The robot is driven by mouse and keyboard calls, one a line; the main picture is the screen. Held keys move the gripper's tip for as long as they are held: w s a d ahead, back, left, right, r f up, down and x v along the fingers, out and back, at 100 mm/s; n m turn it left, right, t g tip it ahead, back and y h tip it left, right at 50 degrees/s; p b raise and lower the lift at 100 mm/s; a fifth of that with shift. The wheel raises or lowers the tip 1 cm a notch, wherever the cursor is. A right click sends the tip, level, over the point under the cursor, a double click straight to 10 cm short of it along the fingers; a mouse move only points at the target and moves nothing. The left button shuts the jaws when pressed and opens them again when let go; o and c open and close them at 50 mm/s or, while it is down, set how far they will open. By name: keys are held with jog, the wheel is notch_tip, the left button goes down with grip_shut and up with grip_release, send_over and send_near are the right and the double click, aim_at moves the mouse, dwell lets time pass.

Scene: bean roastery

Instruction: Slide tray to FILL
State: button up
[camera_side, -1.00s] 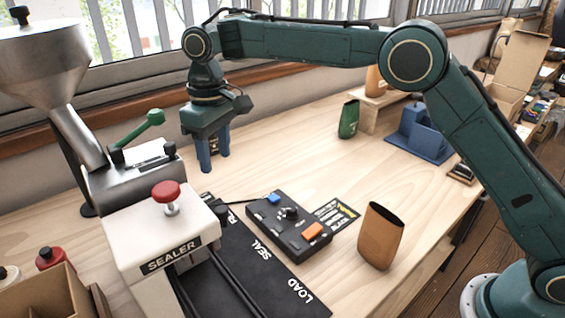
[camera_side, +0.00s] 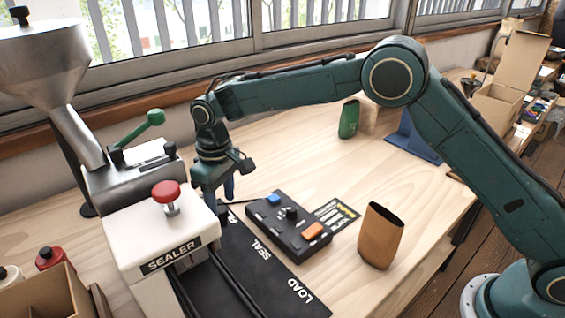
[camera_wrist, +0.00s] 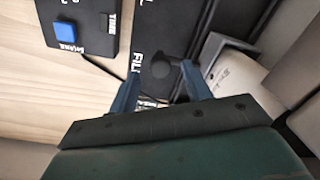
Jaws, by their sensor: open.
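A black slide board (camera_side: 262,262) lettered SEAL and LOAD runs out beside the white sealer (camera_side: 150,240). The word FILL shows on the board in the wrist view (camera_wrist: 136,70). A dark round knob (camera_wrist: 161,66) stands at the FILL end, perhaps the tray's handle; I cannot make out the tray itself. My gripper (camera_side: 228,190) is over the FILL end, right of the sealer. In the wrist view, its two blue fingers (camera_wrist: 160,85) are open, with the knob showing between and beyond them. I cannot tell whether they touch anything.
A control box (camera_side: 288,228) with blue and orange buttons lies close right of the board, its cable near my fingers. A brown bag (camera_side: 381,236) stands at the front right. A green bag (camera_side: 349,119) stands farther back. A metal hopper (camera_side: 40,60) rises at left.

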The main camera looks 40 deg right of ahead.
jog(key=shift+f, duration=1.15)
grip_shut()
